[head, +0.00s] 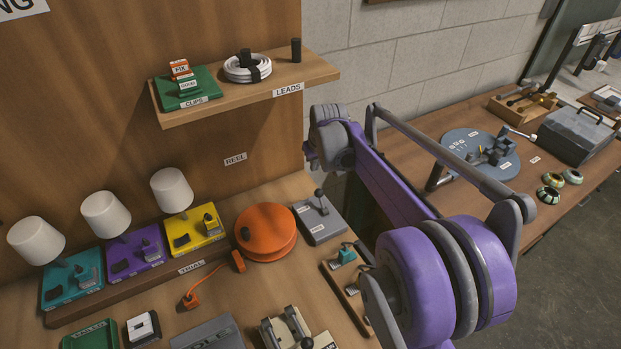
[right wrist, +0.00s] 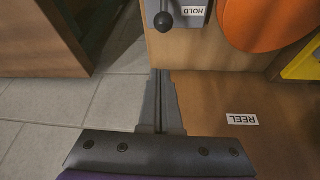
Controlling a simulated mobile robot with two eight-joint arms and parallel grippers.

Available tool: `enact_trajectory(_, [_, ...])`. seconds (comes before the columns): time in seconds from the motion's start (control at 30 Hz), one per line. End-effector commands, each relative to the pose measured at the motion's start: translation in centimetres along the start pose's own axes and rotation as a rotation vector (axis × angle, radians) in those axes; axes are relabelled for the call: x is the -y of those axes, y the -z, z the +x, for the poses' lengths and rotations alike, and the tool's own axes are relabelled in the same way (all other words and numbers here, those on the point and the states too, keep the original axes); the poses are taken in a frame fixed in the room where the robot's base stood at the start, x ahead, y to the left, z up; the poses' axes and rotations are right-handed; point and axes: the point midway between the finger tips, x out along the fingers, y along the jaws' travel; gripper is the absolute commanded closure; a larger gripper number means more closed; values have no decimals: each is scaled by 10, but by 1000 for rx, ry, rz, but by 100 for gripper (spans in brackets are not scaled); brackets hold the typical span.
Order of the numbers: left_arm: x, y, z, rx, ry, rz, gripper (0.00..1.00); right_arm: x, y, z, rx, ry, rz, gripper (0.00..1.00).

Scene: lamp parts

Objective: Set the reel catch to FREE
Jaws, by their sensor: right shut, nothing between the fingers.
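The reel catch (head: 318,218) is a grey plate with a dark-knobbed lever, just right of the orange reel (head: 265,230). Its lever leans towards the back, on the side of the rear label. In the right wrist view the catch (right wrist: 186,14) is partly cut off at the top edge, and the rear label reads HOLD. The front label is too small to read. My right gripper (right wrist: 163,74) is shut and empty, with its tips apart from the lever knob and pointing its way. In the head view its fingers are hard to make out. My left gripper is out of view.
A wall shelf (head: 245,93) with a green clips tray and white cable juts out above. Three lamps on coloured bases, one yellow (head: 190,232), stand left of the reel. A wooden panel with a REEL label (right wrist: 242,119) rises behind. Another bench (head: 420,150) stands right.

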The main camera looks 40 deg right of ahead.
Motion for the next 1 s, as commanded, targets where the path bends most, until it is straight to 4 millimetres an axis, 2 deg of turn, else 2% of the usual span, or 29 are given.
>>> enact_trajectory(0.23, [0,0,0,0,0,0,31,0,0,0,0,0,0,100])
enact_trajectory(0.37, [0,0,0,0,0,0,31,0,0,8,0,0,0,100])
enact_trajectory(0.47, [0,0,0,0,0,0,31,0,0,21,0,0,0,100])
enact_trajectory(0.9, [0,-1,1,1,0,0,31,0,0,104,0,0,0,100])
enact_trajectory(1.0, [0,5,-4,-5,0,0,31,0,-12,87,-2,0,1,100])
